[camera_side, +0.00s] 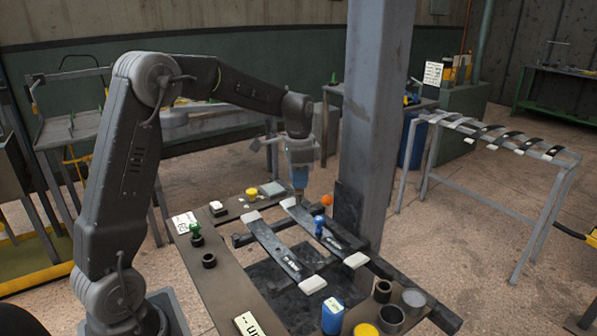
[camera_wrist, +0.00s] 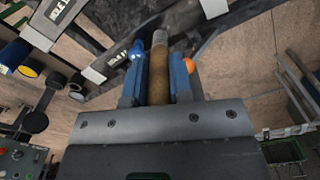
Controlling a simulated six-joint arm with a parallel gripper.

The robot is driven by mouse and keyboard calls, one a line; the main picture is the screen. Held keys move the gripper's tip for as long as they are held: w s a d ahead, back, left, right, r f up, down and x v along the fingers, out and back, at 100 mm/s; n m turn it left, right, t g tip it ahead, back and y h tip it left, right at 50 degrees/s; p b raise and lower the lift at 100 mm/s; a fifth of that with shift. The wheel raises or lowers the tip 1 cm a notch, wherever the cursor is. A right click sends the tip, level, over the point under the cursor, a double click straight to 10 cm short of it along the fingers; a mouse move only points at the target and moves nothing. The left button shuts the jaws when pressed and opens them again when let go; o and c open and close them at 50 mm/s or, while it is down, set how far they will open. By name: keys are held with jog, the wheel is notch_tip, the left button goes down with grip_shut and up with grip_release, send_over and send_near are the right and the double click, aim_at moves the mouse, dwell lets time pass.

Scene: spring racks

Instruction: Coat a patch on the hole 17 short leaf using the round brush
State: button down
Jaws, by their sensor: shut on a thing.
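My gripper (camera_side: 300,184) hangs above the far end of the rack in the side view. In the wrist view its blue jaws (camera_wrist: 160,88) are shut on a brown wooden handle with a grey metal collar, the round brush (camera_wrist: 158,72). The brush's tip is not clear in either view. Two dark leaves with pale end blocks lie across the rack: a left leaf (camera_side: 272,246) and a right leaf (camera_side: 338,240). Both carry small white labels, too small to read for sure, so I cannot tell which is hole 17. The brush appears apart from both leaves.
A blue-topped piece (camera_side: 319,226) stands by the right leaf, and an orange ball (camera_side: 327,199) lies behind it. A blue tin (camera_side: 332,316) and open cups (camera_side: 391,318) stand at the front right. A green-topped piece (camera_side: 195,231) is at left. A grey post (camera_side: 375,130) rises close behind the rack.

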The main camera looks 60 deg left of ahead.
aim_at(297, 192)
jog(key=shift+f, duration=2.35)
jog(key=shift+w+f, duration=0.55)
jog(key=shift+w, duration=1.4)
jog(key=shift+s, duration=1.8)
jog(key=shift+s+a, duration=0.2)
jog(key=shift+s, duration=0.05)
jog(key=shift+w+a, duration=0.25)
jog(key=shift+a, duration=0.3)
jog(key=shift+w, duration=1.95)
jog(key=s, duration=0.4)
jog(key=shift+s+r, duration=0.1)
jog(key=shift+s, duration=0.05)
notch_tip(297, 192, up, 8)
